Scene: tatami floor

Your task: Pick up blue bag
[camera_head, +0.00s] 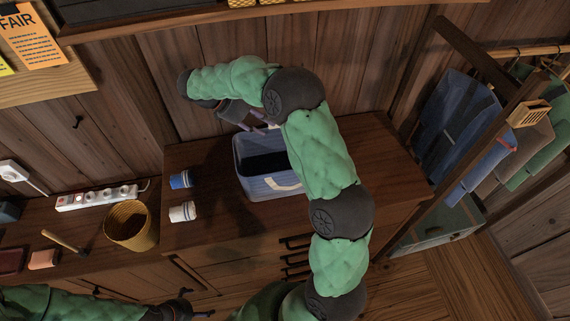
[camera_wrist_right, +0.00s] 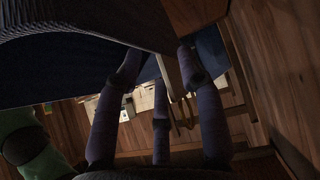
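The blue bag (camera_head: 270,185) is an open-topped, box-like container with a dark inside and a pale handle on its front, standing upright on the wooden cabinet in the head view. My right arm reaches over it, hiding part of its right side. My right gripper (camera_head: 253,122) is at the bag's far rim, pointing down; contact is not clear. In the right wrist view, the purple fingers of my right gripper (camera_wrist_right: 160,95) are spread apart, with a dark blue surface beside their tips and nothing clearly held. My left gripper (camera_head: 190,309) is low at the bottom left, far from the bag, its fingers unclear.
A woven basket (camera_head: 131,226), a power strip (camera_head: 97,198) and a hammer (camera_head: 64,242) are farther left. A clothes rack (camera_head: 480,60) with garments stands at the right. A wall is close behind.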

